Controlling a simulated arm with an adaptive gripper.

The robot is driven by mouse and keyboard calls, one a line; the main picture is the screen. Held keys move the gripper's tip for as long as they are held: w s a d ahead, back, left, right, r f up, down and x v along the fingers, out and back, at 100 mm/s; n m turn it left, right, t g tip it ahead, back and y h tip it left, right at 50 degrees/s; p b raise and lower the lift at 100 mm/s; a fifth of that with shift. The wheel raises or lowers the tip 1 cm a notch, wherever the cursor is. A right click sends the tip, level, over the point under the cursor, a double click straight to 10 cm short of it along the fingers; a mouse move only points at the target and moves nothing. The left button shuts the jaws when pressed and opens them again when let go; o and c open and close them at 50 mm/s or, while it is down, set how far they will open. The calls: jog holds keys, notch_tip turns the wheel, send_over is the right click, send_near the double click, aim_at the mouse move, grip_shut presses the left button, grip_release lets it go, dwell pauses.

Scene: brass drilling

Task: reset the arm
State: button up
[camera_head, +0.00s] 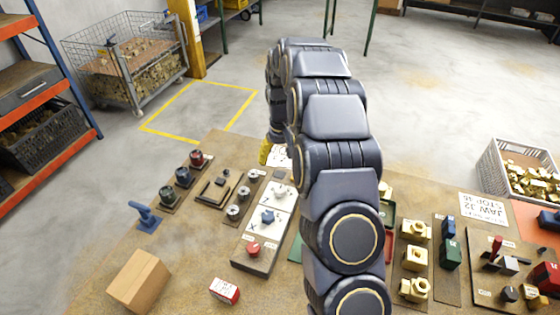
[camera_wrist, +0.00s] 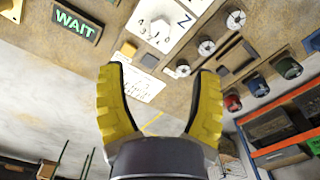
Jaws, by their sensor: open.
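My arm (camera_head: 335,150) stands in the middle of the head view and arches over the brown workbench (camera_head: 190,245). My gripper (camera_wrist: 175,45) shows in the wrist view with two yellow ribbed fingers spread wide. Nothing is between them. In the head view only a bit of yellow shows at the arm's far side, and the arm hides most of the gripper. Past the fingers, the wrist view shows the bench items and a sheet with print (camera_wrist: 142,84).
Left of my arm, a white-and-dark panel (camera_head: 285,222) with a red knob (camera_head: 253,248), a cardboard block (camera_head: 138,280), and a blue fixture (camera_head: 146,216) stand on the bench. Right of it are brass parts (camera_head: 415,258) and a white crate (camera_head: 515,172). A green "WAIT" sign (camera_wrist: 76,23) shows in the wrist view.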

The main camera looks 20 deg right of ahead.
dwell(0.3)
jog(key=s+a+r+n, duration=0.1)
jog(key=s+a+r, duration=0.4)
jog(key=s+r, duration=0.15)
jog(key=s+a+r+n, duration=0.1)
jog(key=s+a+r, duration=0.4)
jog(key=s, duration=0.3)
jog(key=s+a+g, duration=0.1)
jog(key=s+a, duration=0.1)
jog(key=s, duration=0.8)
jog(key=s+a+r+n, duration=0.1)
jog(key=s, duration=0.9)
jog(key=shift+s+a+r+g, duration=0.15)
jog(key=shift+a+r+g, duration=0.1)
jog(key=shift+a+g, duration=0.15)
